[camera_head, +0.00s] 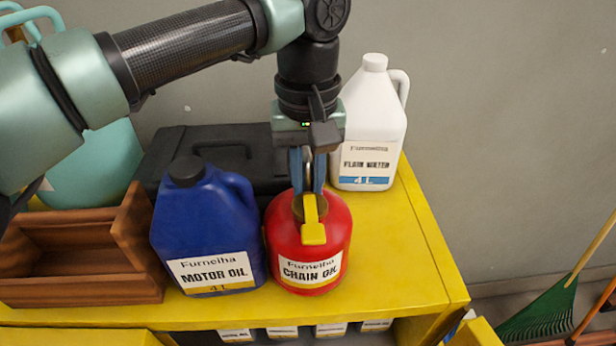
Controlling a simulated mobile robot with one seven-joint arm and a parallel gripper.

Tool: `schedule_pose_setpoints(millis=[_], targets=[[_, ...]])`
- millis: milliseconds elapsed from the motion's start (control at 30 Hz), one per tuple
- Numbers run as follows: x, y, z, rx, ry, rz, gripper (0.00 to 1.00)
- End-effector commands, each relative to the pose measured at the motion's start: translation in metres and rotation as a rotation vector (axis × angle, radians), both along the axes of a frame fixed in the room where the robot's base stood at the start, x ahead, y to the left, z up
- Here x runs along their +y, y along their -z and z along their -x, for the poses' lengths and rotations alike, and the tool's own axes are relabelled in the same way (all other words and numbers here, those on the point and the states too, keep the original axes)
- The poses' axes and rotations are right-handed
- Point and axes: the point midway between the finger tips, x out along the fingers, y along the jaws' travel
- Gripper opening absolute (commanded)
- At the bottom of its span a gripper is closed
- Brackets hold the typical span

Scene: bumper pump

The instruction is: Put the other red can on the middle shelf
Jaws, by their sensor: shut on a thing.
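A red can (330,229) labelled "Chain Oil" stands upright on the yellow top surface (399,262), near its front edge. It has a yellow spout and handle piece on top. My gripper (309,186) comes down from above and is shut on the red can at its top. Its fingers partly hide the can's neck. Whether the can is lifted off the surface cannot be told. No other red can is visible. A lower shelf shows only as a dark opening under the front edge, with the tops of several labelled containers (283,332) in it.
A blue motor oil jug (206,232) stands close against the can's left. A black case (170,150) lies behind, and a white jug (373,115) stands behind right. A wooden crate (80,289) is at left. The top's right side is clear.

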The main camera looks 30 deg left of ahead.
Motion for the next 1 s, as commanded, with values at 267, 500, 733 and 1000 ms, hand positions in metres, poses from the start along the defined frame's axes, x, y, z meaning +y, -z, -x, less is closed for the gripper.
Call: schedule_pose_setpoints(millis=[267, 500, 733, 1000], targets=[[0.0001, 0.0133, -0.0008, -0.005, 0.000, -0.001, 0.00], [0.0000, 0.0159, -0.0008, -0.004, 0.000, -0.001, 0.00], [0.0000, 0.0189, 0.0000, 0.000, 0.000, 0.000, 0.49], [-0.0001, 0.0182, -0.0001, 0.000, 0.000, 0.000, 0.49]])
